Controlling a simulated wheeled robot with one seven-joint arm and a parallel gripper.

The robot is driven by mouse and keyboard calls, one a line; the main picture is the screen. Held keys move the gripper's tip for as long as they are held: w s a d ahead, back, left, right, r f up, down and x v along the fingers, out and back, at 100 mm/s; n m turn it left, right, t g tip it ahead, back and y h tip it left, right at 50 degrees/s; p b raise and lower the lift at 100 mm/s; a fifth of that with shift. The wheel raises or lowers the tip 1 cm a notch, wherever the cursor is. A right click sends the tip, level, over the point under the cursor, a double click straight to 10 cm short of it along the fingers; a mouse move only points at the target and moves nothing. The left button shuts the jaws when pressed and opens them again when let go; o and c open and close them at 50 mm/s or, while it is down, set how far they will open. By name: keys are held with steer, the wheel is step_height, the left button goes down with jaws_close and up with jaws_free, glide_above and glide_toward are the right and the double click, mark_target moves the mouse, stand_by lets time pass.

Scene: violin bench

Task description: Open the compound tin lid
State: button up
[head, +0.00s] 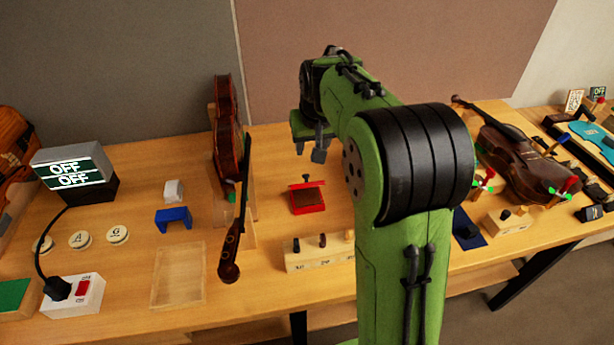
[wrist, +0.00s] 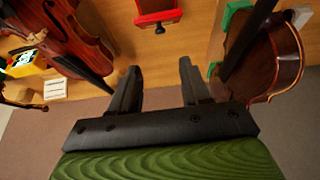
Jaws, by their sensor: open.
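The compound tin (head: 308,201) is a small red box in the middle of the bench. Its brown inside shows in the head view, and the lid appears raised at the back edge, with its dark knob (head: 306,178) standing behind the opening. In the wrist view the red tin (wrist: 155,6) is cut off at the top edge, its knob (wrist: 160,29) pointing towards me. My gripper (head: 309,149) is open and empty, above and behind the tin, apart from it. Both fingers (wrist: 160,84) show apart in the wrist view.
A wooden block with pegs (head: 318,258) lies in front. Another violin (head: 520,160) rests at the right. Bare bench surrounds the tin.

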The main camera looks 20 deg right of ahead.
mark_target(306, 177)
steer(key=b+x, duration=0.2)
steer(key=x, duration=1.3)
steer(key=shift+s+a, duration=0.1)
steer(key=shift+a, duration=0.05)
steer(key=shift+c, duration=0.3)
jaws_close()
